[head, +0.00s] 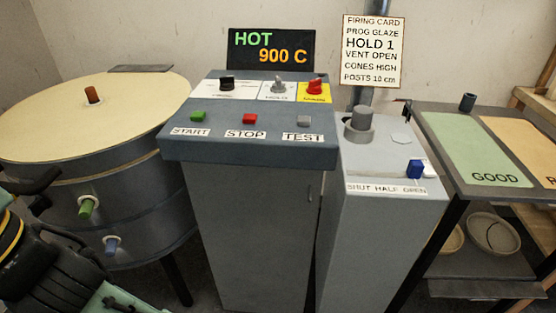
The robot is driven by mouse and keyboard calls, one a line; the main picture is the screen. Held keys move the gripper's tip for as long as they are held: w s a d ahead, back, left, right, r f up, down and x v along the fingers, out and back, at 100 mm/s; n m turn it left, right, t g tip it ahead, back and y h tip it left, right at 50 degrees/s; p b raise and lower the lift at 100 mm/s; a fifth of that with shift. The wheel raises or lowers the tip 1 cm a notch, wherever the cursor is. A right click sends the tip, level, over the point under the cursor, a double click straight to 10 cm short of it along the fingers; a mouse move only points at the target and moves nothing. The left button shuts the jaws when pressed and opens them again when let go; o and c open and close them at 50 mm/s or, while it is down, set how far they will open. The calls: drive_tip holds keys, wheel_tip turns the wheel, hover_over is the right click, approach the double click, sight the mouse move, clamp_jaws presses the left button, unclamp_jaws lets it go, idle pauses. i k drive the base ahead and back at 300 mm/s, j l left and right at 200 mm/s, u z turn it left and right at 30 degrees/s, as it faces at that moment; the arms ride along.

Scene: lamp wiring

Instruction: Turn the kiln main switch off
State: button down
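The kiln control panel (180,148) is a grey box top in the middle of the head view. A red knob (315,87) on a yellow plate (318,98) is at its back right; this looks like the main switch, but its small label is unreadable and its turned position unclear. A black knob (227,83) and a grey knob (278,85) sit to its left on white plates. In front are green START (198,117), red STOP (249,119) and grey TEST (303,121) buttons. My gripper (30,186) shows partly at the lower left, apart from the panel; its opening is unclear.
The round kiln (130,110) with a pale lid stands left. Right are a vent box (385,160) with a blue slider (415,169), a firing card (373,50) and a GOOD-marked table (480,150). Space above the panel is clear.

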sight(314, 88)
drive_tip(key=i+j, duration=0.1)
drive_tip(key=j, duration=0.4)
drive_tip(key=i+j+z, duration=0.1)
drive_tip(key=j, duration=0.35)
drive_tip(key=i+j, duration=0.25)
drive_tip(key=i, duration=0.15)
